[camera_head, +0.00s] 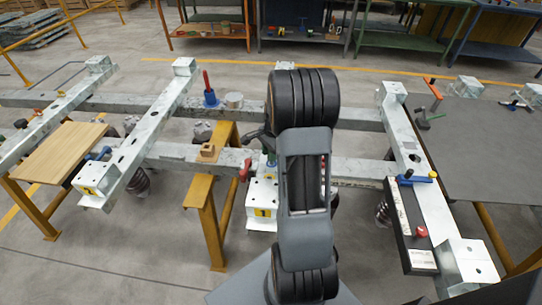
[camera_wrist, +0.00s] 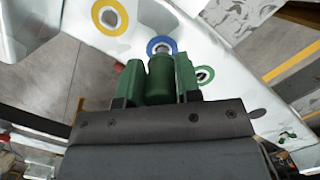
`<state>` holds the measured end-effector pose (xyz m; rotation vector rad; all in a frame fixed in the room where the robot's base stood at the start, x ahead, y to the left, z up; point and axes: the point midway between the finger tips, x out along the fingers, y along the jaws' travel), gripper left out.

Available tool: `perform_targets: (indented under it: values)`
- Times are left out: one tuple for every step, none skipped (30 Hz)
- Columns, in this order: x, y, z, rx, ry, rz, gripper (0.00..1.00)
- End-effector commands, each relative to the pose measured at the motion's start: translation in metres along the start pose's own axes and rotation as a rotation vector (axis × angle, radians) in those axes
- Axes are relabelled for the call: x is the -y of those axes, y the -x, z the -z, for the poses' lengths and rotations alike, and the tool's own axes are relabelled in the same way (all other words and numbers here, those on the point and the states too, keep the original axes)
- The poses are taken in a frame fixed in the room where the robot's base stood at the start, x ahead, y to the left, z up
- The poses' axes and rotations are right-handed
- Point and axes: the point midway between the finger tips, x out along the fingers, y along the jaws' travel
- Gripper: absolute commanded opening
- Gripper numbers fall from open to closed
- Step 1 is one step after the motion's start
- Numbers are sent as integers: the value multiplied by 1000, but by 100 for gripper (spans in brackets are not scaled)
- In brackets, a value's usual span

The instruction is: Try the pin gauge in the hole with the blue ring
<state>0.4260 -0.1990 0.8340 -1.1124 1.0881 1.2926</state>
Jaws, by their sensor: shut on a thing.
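In the wrist view, my gripper (camera_wrist: 159,72) has green fingers shut on the green handle of the pin gauge (camera_wrist: 161,84). The gauge points away from the camera, toward the blue ring (camera_wrist: 153,43) on the pale metal beam. A grey end shows within the ring, just beyond the handle. I cannot tell whether the pin is in the hole or only in front of it. A yellow ring (camera_wrist: 97,17) lies to the left, and a green-edged ring (camera_wrist: 209,76) is close right of the fingers. In the head view my arm hides most of the gripper and the holes.
In the head view, a long metal frame crosses the floor, with a yellow trestle (camera_head: 207,222) under it. A red-handled tool on a blue base (camera_head: 210,98) stands on the rear beam. A wooden board (camera_head: 62,153) is left; a dark table (camera_head: 485,145) is right.

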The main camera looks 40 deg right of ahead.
Motion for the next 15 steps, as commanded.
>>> perform_targets:
  values:
    - [0, -1, 0, 0, 0, -1, 9]
    - [0, -1, 0, 0, 0, -1, 9]
    - [0, -1, 0, 0, 0, -1, 9]
    - [0, -1, 0, 0, 0, -1, 9]
    - [0, -1, 0, 0, 0, -1, 9]
    - [0, -1, 0, 0, 0, -1, 9]
    - [0, -1, 0, 0, 0, -1, 9]
    - [0, -1, 0, 0, 0, -1, 9]
    - [0, 0, 0, 0, 0, -1, 9]
    - [0, 1, 0, 0, 0, -1, 9]
    - [0, 2, 0, 0, 0, -1, 9]
    - [0, 4, -1, 0, 0, -1, 9]
    - [0, 5, -1, 0, 0, -1, 9]
    - [0, 7, -1, 0, 0, -1, 9]
    - [0, 10, -2, 0, 0, -1, 9]
